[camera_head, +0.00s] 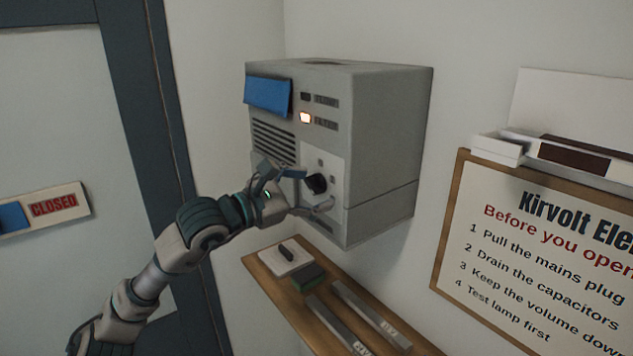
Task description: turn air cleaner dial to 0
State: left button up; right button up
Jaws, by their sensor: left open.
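The air cleaner is a grey box (385,140) on the wall in the middle of the head view. A black dial (317,184) sits on a pale plate low on the front. The dial's marks are too small to read. My left gripper (300,190) is open, with its fingers close around the dial's left side. I cannot tell whether they touch it. My right gripper is not in view.
A wooden shelf (262,262) below the box holds a white block with a black handle, a green block and two metal bars. A framed notice board (540,265) hangs at right. A door with a CLOSED sign (54,204) is at left.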

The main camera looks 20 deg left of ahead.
pick_arm(q)
jog(key=a, duration=0.2)
jog(key=w+a+f, duration=0.1)
jog(key=shift+w+a+f, duration=0.15)
jog(key=shift+a+f, duration=0.05)
jog(key=shift+a, duration=0.15)
jog(key=shift+o, duration=0.2)
jog(key=shift+d+r, duration=0.1)
jog(key=shift+d, duration=0.05)
jog(key=shift+s+d+r, duration=0.1)
jog(key=shift+d, duration=0.45)
jog(key=shift+s+d+r, duration=0.1)
jog(key=shift+d, duration=0.45)
jog(key=c, duration=0.8)
jog(key=shift+s+d, duration=0.15)
jog(key=shift+d, duration=0.15)
jog(key=c, duration=0.4)
jog(key=shift+o, duration=0.2)
jog(key=shift+a, duration=0.1)
jog(key=shift+w+a+f, duration=0.15)
jog(key=shift+w+f, duration=0.05)
jog(key=shift+w, duration=0.05)
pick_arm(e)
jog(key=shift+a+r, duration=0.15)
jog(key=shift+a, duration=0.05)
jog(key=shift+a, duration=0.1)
